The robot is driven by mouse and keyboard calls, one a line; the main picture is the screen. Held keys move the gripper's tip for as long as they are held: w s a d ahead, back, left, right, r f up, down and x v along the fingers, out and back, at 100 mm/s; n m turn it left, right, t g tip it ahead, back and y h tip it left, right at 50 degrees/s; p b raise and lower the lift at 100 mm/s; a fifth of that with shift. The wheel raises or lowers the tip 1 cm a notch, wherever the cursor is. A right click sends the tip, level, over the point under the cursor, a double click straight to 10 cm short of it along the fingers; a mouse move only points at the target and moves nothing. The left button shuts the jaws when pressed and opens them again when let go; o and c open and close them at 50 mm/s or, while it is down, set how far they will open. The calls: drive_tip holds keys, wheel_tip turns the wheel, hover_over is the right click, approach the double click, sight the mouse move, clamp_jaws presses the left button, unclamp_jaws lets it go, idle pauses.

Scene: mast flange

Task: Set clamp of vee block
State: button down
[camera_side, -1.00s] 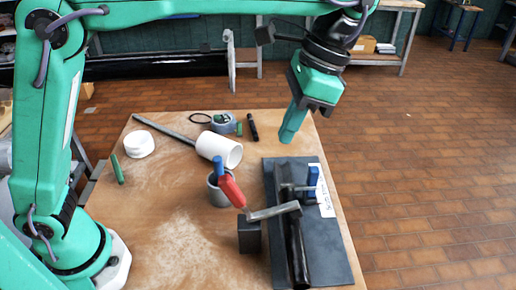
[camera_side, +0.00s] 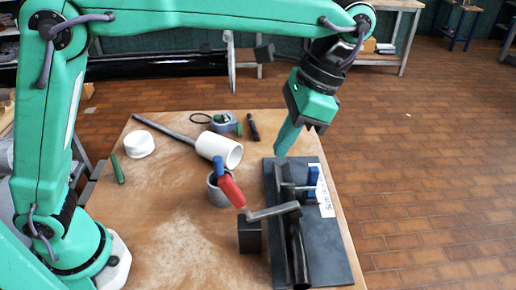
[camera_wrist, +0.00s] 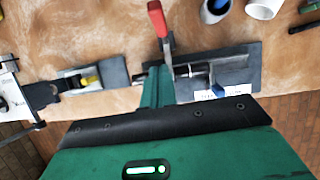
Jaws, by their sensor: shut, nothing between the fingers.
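The dark base plate (camera_side: 335,250) lies at the right side of the table with a long black bar or block (camera_side: 294,255) on it. A clamp with a red handle (camera_side: 231,190) and a grey metal arm (camera_side: 272,212) reaches across it; a blue part (camera_side: 313,181) stands on the plate's right side. The red handle also shows in the wrist view (camera_wrist: 157,18). Which part is the vee block, I cannot tell. My gripper (camera_side: 281,152) is shut and empty, pointing down just above the plate's far end. In the wrist view its green fingers (camera_wrist: 155,85) cover part of the clamp.
A grey cup (camera_side: 215,193) with a blue-tipped item stands left of the clamp, and a white pipe piece (camera_side: 219,149) lies behind it. A dark block (camera_side: 249,236) stands beside the plate. A white label (camera_side: 325,196) lies at the right edge. The table's left front is clear.

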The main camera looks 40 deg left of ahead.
sight(231, 179)
drive_tip(key=shift+s+a+f, duration=0.75)
drive_tip(key=shift+f, duration=0.55)
drive_tip(key=shift+s+a+f, duration=0.75)
drive_tip(key=shift+f, duration=0.55)
drive_tip(key=shift+s+a+f, duration=0.75)
drive_tip(key=shift+f, duration=0.55)
drive_tip(key=shift+s+a, duration=0.1)
drive_tip(key=shift+s+a+f+t+h, duration=0.2)
drive_tip(key=shift+s+a+t+h, duration=0.5)
drive_tip(key=shift+s+a+t, duration=0.25)
drive_tip(key=s+a+f+t+h, duration=0.1)
drive_tip(key=s+a+f+t, duration=0.1)
drive_tip(key=s+a+f, duration=0.2)
drive_tip(key=shift+s+a+f+h, duration=0.2)
drive_tip(key=shift+h, duration=0.2)
drive_tip(key=shift+s+a+f+t, duration=0.1)
drive_tip(key=shift+f+t, duration=0.05)
drive_tip(key=shift+t, duration=0.1)
